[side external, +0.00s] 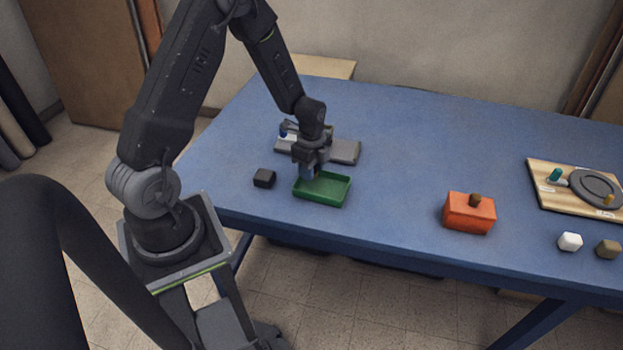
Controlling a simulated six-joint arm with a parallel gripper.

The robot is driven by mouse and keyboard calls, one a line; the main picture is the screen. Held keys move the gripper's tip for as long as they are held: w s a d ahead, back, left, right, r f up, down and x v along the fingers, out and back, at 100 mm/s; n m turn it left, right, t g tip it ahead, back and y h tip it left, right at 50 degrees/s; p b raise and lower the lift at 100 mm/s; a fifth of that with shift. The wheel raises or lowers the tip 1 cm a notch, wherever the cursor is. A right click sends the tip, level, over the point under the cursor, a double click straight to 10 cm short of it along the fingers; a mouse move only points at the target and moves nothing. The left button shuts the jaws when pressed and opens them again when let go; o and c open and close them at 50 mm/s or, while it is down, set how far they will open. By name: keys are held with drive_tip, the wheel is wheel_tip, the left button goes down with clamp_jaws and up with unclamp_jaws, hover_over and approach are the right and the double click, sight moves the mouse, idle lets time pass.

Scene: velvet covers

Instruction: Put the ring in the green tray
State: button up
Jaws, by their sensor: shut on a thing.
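The green tray (322,198) is a shallow rectangle near the table's front left edge. My gripper (307,174) points down over the tray's back left part, with its fingertips close to the tray. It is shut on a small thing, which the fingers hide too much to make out. I cannot pick out the ring for certain.
A black block (264,178) sits just left of the tray. A grey slab (345,151) lies behind my gripper. Mid-table is clear.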

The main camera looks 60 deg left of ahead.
sight(311, 186)
drive_tip(key=shift+f, duration=1.95)
drive_tip(key=shift+f, duration=0.1)
drive_tip(key=o, duration=0.9)
wheel_tip(311, 186, up, 12)
drive_tip(key=shift+f, duration=0.1)
drive_tip(key=s+d+r+n+t, duration=0.1)
drive_tip(key=d+r+n+t, duration=0.15)
drive_tip(key=d+r, duration=0.45)
drive_tip(key=s+d+r+n+t, duration=0.1)
drive_tip(key=s+d+r+n, duration=0.2)
drive_tip(key=s+r, duration=0.1)
drive_tip(key=s+d+r+n+t, duration=0.1)
drive_tip(key=s+d+r+n, duration=0.2)
drive_tip(key=s+r+n, duration=0.1)
drive_tip(key=s+d+r+n+t, duration=0.1)
drive_tip(key=s+d+r+n, duration=0.2)
drive_tip(key=s+r, duration=0.3)
drive_tip(key=shift+s+r+n, duration=0.15)
drive_tip(key=shift+s+n, duration=0.2)
drive_tip(key=shift+s, duration=0.25)
